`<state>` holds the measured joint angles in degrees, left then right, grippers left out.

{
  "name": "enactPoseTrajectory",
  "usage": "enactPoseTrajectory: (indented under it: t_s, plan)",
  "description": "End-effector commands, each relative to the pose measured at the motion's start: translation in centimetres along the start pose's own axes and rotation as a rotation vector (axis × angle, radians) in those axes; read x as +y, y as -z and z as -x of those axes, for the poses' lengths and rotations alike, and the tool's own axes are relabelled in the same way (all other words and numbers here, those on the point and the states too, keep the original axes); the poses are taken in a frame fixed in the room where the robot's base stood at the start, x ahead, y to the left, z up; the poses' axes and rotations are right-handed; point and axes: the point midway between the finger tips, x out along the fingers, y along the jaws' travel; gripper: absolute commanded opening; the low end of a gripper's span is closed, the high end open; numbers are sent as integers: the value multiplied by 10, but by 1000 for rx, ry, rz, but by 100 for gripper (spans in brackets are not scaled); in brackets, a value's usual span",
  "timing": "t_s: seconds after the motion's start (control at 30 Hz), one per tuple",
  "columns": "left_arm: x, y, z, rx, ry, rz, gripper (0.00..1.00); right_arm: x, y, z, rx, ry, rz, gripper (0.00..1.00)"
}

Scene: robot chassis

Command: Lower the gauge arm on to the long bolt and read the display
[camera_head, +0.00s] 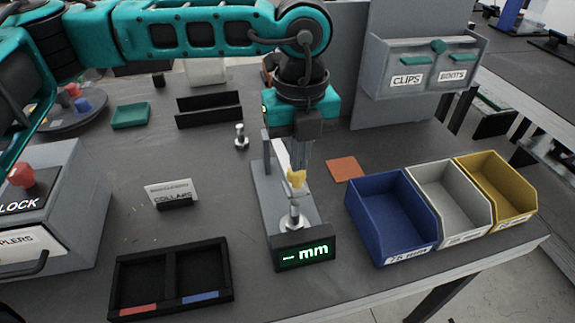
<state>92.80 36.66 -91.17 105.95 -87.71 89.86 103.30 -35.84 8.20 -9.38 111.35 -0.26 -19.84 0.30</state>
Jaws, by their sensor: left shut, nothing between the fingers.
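The gauge stands mid-table, with a grey base (262,205) and a black display (305,253) at its front. The display shows a green dash and "mm", with no number. A silver bolt (294,217) stands upright on the gauge base behind the display. A yellow piece (296,179), apparently on the gauge arm, is above the bolt; whether they touch is hard to tell. My left gripper (301,162) points down right at the yellow piece, shut with nothing held. It hides much of the gauge arm. Another bolt (241,137) stands on the table behind left. My right gripper is not in view.
Blue (368,222), grey (472,216) and yellow (521,205) bins stand at right. A black two-compartment tray (172,277) lies front left, near a "COLLARS" sign (171,191). A grey box with a red knob (21,175) is far left. An orange square (345,169) lies behind the bins.

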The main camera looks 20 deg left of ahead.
Motion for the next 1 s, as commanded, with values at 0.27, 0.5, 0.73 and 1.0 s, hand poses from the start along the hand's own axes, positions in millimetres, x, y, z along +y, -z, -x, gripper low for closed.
enactPoseTrajectory:
  t_s: [0.27, 0.5, 0.73, 1.0]
  plan:
    - [0, 0, -7, 0, 0, 0, 0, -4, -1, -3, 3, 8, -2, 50]
    - [0, 0, -12, 0, 0, 0, 0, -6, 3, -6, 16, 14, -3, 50]
    - [0, 0, -16, 0, 0, 0, 0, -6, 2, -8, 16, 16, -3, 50]
    - [0, 0, -22, 0, 0, 0, 0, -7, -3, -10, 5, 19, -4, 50]
